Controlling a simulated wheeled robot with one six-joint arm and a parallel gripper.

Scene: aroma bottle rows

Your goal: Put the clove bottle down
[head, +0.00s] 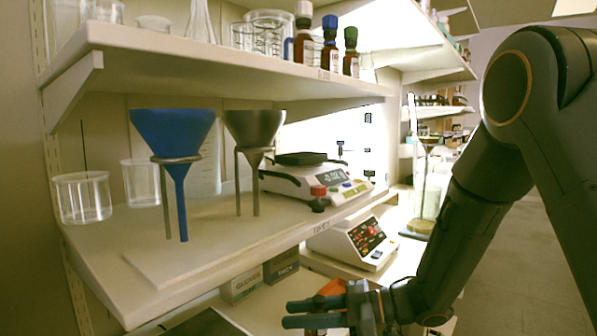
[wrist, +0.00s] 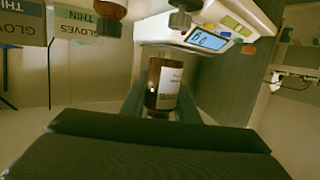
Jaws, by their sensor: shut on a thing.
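My gripper (head: 294,314) is low at the bottom of the head view, in front of the lower shelf area. In the wrist view the bottle's amber body with a white label (wrist: 169,82) sits between the two dark fingers.
Glove boxes (head: 241,285) and a white device with a red-lit panel (head: 367,238) stand close behind my gripper. Several amber bottles (head: 329,58) stand on the top shelf.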

